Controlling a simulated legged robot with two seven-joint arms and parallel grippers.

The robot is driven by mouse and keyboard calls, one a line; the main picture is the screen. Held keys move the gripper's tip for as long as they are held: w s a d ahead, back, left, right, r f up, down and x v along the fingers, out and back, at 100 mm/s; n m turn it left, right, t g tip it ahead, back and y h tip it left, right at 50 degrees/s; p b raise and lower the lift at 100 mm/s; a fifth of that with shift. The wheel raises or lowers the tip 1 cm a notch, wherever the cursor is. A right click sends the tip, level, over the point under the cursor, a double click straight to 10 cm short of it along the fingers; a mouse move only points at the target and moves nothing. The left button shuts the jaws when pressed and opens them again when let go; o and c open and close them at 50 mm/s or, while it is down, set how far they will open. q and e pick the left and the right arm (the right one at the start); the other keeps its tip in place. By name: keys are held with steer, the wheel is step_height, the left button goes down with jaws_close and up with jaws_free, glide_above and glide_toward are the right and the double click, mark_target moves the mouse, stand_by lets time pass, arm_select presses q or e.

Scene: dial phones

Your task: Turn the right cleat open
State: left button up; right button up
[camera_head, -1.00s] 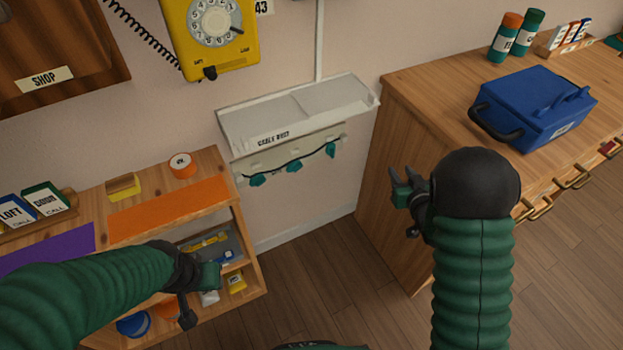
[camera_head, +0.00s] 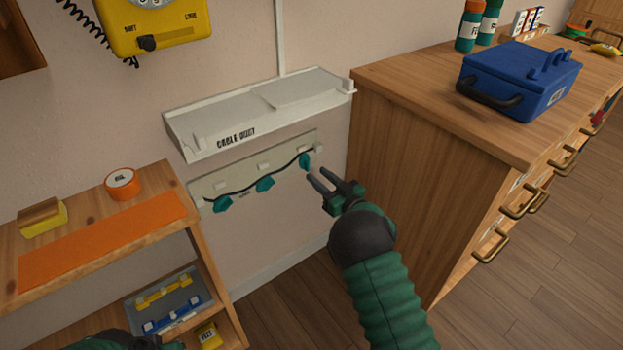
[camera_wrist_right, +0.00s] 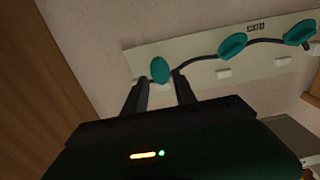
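A cream strip (camera_head: 240,170) on the wall holds three teal cleats with a dark cable along them. The right cleat (camera_head: 305,161) stands more upright than the middle cleat (camera_head: 265,184) and left cleat (camera_head: 222,204). My right gripper (camera_head: 310,175) is open and empty, its fingertips just short of the right cleat. In the right wrist view the same cleat (camera_wrist_right: 160,69) shows just beyond and between the two spread fingertips (camera_wrist_right: 159,85); contact cannot be told. My left gripper (camera_head: 145,342) is mostly cut off at the bottom edge.
A white cable duct tray (camera_head: 215,110) juts out above the strip. A wooden cabinet (camera_head: 420,180) stands close to the right, with a blue box (camera_head: 520,80) on top. A low shelf (camera_head: 190,215) stands to the left. Floor between is clear.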

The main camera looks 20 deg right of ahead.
mark_target(309, 167)
steer(key=x, duration=0.2)
steer(key=b+x, duration=0.1)
steer(key=shift+w+f, duration=0.1)
steer(key=shift+f, duration=0.15)
steer(key=shift+w+a+r, duration=0.1)
steer(key=shift+w+r, duration=0.1)
steer(key=shift+w, duration=0.3)
jaws_close()
